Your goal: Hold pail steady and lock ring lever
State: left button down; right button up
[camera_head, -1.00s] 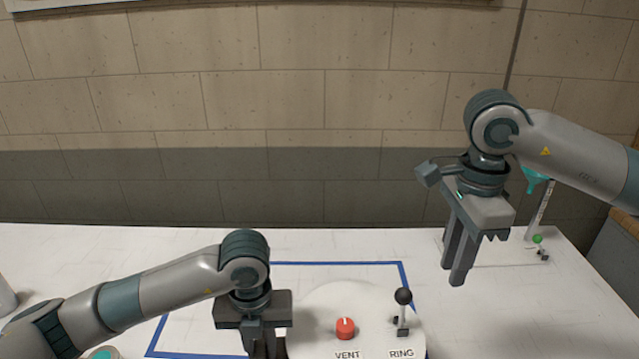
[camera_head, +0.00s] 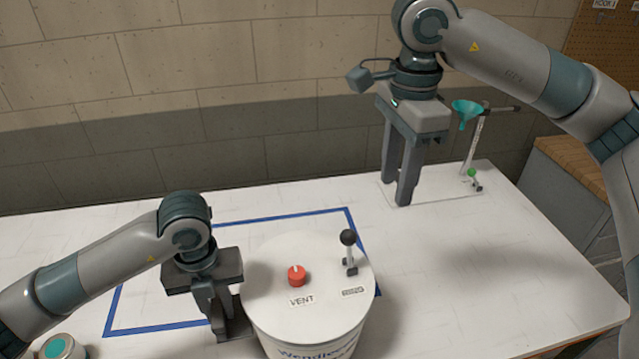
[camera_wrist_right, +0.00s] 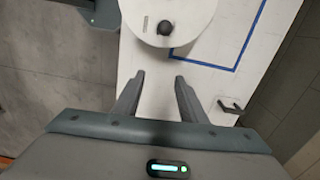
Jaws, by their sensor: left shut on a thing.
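The white pail (camera_head: 300,335) stands on the table at the front right of the blue taped outline. Its lid (camera_head: 320,265) carries a red vent knob (camera_head: 297,275) and the ring lever (camera_head: 349,250), an upright lever with a black ball beside the RING label. My left gripper (camera_head: 228,325) is shut at the pail's left side; its contact point is partly hidden. My right gripper (camera_head: 396,180) is open and empty, raised behind and right of the pail, fingers down. In the right wrist view the lever's ball (camera_wrist_right: 165,28) shows beyond the open fingers (camera_wrist_right: 157,92).
A can with a teal top (camera_head: 60,346) is at the front left. Blue tape (camera_head: 280,217) outlines a table area. The table right of the pail is clear.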

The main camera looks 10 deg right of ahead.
jog(key=m, duration=2.6)
send_over(347, 230)
jog(key=shift+d+f, duration=0.2)
jog(key=shift+f, duration=0.45)
jog(key=shift+d+f, duration=0.2)
jog(key=shift+f, duration=0.4)
jog(key=shift+a+f+m, duration=0.1)
jog(key=shift+a+m, duration=0.1)
jog(key=shift+m, duration=0.6)
jog(key=shift+a+f+m, duration=0.1)
jog(key=shift+a+m, duration=0.1)
jog(key=shift+m, duration=0.6)
jog(key=shift+s+d+f, duration=0.15)
jog(key=shift+f, duration=2.85)
jog(key=shift+s+d+f, duration=0.1)
jog(key=shift+f, duration=2.85)
jog(key=shift+g, duration=0.3)
grip_shut()
